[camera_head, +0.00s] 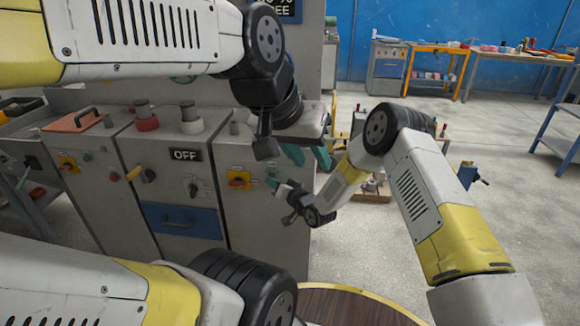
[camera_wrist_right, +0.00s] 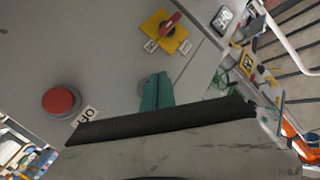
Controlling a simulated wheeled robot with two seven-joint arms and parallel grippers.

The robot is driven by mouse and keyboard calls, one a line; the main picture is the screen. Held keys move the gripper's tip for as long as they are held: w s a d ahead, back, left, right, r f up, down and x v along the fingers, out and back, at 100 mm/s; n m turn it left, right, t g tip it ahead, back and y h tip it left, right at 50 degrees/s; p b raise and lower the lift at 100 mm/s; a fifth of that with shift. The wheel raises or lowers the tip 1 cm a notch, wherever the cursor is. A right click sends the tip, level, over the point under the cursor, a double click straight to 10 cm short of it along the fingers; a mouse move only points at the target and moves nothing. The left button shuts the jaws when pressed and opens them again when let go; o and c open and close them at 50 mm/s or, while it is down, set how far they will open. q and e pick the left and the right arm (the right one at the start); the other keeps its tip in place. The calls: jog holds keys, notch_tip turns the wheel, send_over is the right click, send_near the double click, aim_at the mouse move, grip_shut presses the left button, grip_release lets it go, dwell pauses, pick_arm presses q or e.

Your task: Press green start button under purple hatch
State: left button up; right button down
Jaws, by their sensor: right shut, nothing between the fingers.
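I make out no purple hatch and no green start button in either view. My right gripper (camera_head: 272,183) is shut and empty, its teal fingertips close to the grey cabinet front, right of a yellow switch plate with a red knob (camera_head: 238,180). In the right wrist view the teal fingers (camera_wrist_right: 156,92) are together in front of the grey panel. They partly cover a small round grey shape there; I cannot tell whether they touch it. My left gripper (camera_head: 309,157) is higher, its teal fingers apart, beside the cabinet's top right corner.
The grey cabinet (camera_head: 215,262) carries an OFF label (camera_head: 185,155), a blue drawer (camera_head: 180,221) and an orange-brown lid (camera_head: 75,121). A red button (camera_wrist_right: 61,101) sits on the panel in the wrist view. A round wooden top (camera_head: 350,306) is in front.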

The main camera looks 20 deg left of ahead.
jog(key=shift+w, duration=0.1)
dwell(0.5)
jog(key=shift+w+a, duration=0.1)
jog(key=shift+w, duration=0.2)
jog(key=shift+w+a, duration=0.1)
jog(key=shift+w, duration=0.4)
dwell(0.6)
dwell(0.3)
jog(key=shift+s+d, duration=0.25)
jog(key=shift+s, duration=0.6)
jog(key=s, duration=0.2)
jog(key=s+d, duration=0.1)
jog(key=s, duration=0.2)
dwell(0.7)
